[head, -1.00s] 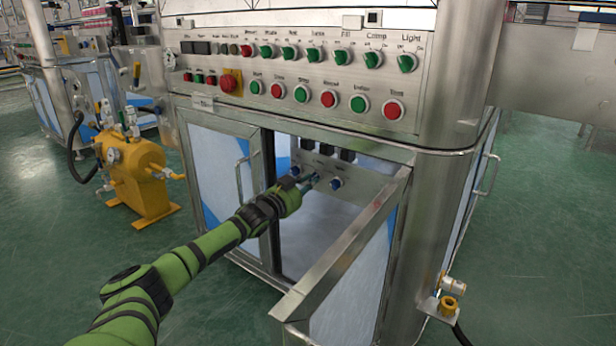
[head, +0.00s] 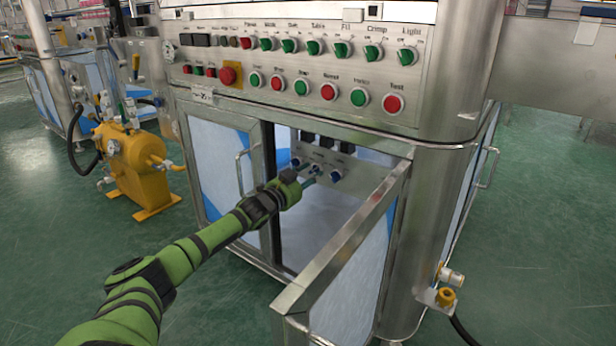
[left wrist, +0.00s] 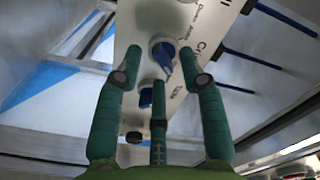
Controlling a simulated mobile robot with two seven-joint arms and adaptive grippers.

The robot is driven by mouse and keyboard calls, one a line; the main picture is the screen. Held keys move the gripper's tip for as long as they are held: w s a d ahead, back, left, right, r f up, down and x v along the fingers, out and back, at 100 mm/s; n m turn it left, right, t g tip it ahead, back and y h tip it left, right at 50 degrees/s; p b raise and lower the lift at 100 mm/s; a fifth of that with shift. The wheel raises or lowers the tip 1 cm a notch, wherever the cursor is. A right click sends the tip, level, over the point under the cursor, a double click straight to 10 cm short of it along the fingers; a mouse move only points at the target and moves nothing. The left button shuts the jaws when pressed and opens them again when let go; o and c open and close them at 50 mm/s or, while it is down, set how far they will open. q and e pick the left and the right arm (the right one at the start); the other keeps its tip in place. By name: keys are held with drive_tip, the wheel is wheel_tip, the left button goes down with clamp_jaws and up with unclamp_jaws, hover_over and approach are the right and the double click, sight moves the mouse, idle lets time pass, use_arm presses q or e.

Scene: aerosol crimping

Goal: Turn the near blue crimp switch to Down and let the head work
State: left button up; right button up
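A small panel (head: 322,178) inside the open cabinet carries three blue switches in a row. My left gripper (head: 309,177) reaches in through the doorway to the middle blue switch (head: 317,167). In the left wrist view, the fingers of my left gripper (left wrist: 160,62) are apart, with a blue switch (left wrist: 163,57) between their tips. Its handle is tilted, and gaps show at both sides. Another blue switch (left wrist: 146,97) sits below it, partly behind the lower finger. The labels are too small or cut off to read fully. My right gripper is not in view.
The open cabinet door (head: 350,262) stands to the right of my left forearm. Above is a control panel (head: 315,68) with green and red knobs and buttons. A yellow tank (head: 135,175) stands at the left. Green floor is clear in front.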

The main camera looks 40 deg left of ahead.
use_arm(q)
drive_tip(key=s+d, duration=0.1)
drive_tip(key=s, duration=1.1)
drive_tip(key=shift+d, duration=0.15)
idle(0.7)
